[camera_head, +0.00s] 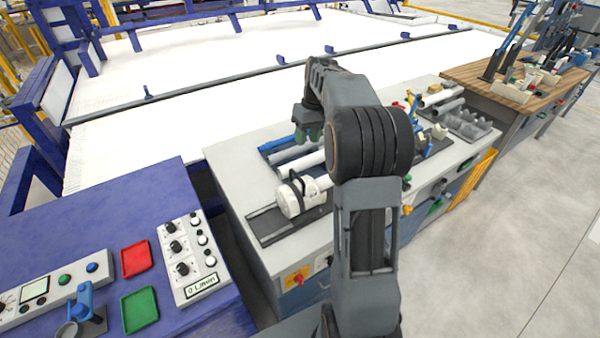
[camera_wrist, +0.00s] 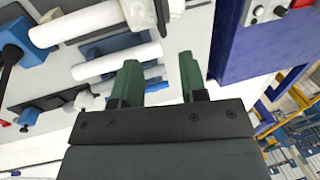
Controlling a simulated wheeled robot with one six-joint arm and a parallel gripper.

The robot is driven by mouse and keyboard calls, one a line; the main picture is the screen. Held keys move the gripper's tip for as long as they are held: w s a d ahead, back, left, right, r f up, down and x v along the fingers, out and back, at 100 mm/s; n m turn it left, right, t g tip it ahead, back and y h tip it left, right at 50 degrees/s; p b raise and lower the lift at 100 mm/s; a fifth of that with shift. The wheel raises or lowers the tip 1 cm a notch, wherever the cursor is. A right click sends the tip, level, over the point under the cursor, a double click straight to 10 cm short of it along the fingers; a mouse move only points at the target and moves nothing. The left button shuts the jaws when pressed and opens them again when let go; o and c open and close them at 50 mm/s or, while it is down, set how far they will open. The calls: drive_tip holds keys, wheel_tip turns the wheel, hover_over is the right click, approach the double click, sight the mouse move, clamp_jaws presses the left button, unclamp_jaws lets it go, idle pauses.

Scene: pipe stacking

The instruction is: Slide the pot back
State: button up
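A white, rounded pot-like part with a dark handle (camera_head: 290,201) sits on a dark rail (camera_head: 268,229) near the front left of the grey workbench. It joins or lies close to a white pipe (camera_head: 304,163); I cannot tell which. My gripper (camera_head: 308,136) is above the bench, farther back than the pot, partly hidden by my arm. In the wrist view my gripper (camera_wrist: 160,66) shows two green fingers spread apart with nothing held between them. A white rounded end (camera_wrist: 146,12) shows at the top of the wrist view, apart from the fingers; it may be the pot.
White pipes (camera_wrist: 118,62) lie side by side near the fingers. A pipe rack (camera_head: 470,124) stands at the bench's right end. A blue table with a control box (camera_head: 190,257), red tray (camera_head: 136,259) and green tray (camera_head: 139,309) is at left. Bare bench top (camera_head: 230,160) shows left of the pipes.

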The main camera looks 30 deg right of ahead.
drive_tip(key=p, duration=0.1)
hover_over(298, 192)
drive_tip(key=w+d, duration=0.2)
drive_tip(key=f, duration=1.3)
drive_tip(key=shift+s+a+f, duration=0.1)
drive_tip(key=shift+a+f, duration=0.1)
drive_tip(key=shift+a, duration=0.05)
drive_tip(key=shift+c, duration=0.3)
clamp_jaws()
